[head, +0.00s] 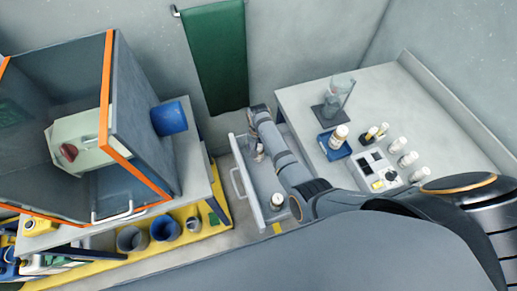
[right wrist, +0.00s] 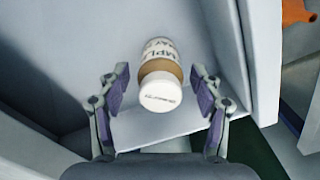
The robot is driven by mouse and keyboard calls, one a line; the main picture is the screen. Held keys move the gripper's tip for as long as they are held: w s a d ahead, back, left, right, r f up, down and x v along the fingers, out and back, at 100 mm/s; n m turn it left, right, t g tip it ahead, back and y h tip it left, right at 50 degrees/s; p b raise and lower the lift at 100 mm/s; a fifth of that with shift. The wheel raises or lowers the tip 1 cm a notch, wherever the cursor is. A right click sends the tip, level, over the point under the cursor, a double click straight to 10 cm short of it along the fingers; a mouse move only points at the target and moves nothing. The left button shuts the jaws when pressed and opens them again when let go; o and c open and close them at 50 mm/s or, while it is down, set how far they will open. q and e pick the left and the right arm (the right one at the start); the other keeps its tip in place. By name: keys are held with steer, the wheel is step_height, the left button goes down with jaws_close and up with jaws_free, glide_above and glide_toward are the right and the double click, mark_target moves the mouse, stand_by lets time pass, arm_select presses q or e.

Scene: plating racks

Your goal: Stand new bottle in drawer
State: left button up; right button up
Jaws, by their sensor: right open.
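The drawer (head: 265,178) is pulled out under the right bench. A bottle with a white cap, a brown band and a printed label (right wrist: 160,72) is in the drawer, its cap towards the right wrist camera. My right gripper (right wrist: 158,88) is open, with a finger on each side of this bottle and a visible gap to each. In the head view my right gripper (head: 257,151) reaches down into the drawer's far end and partly hides the bottle. Another white-capped bottle (head: 277,201) stands at the drawer's near end. My left gripper is out of view.
On the right bench (head: 385,98) are a blue tray (head: 334,151) with a brown, white-capped bottle (head: 339,138), a white device (head: 376,173), several white-capped bottles (head: 397,146) and a glass vessel (head: 333,105). A grey, orange-edged cabinet (head: 150,130) stands left.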

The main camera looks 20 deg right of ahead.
step_height(320, 180, up, 9)
steer(key=p, duration=0.9)
steer(key=shift+r, duration=1.25)
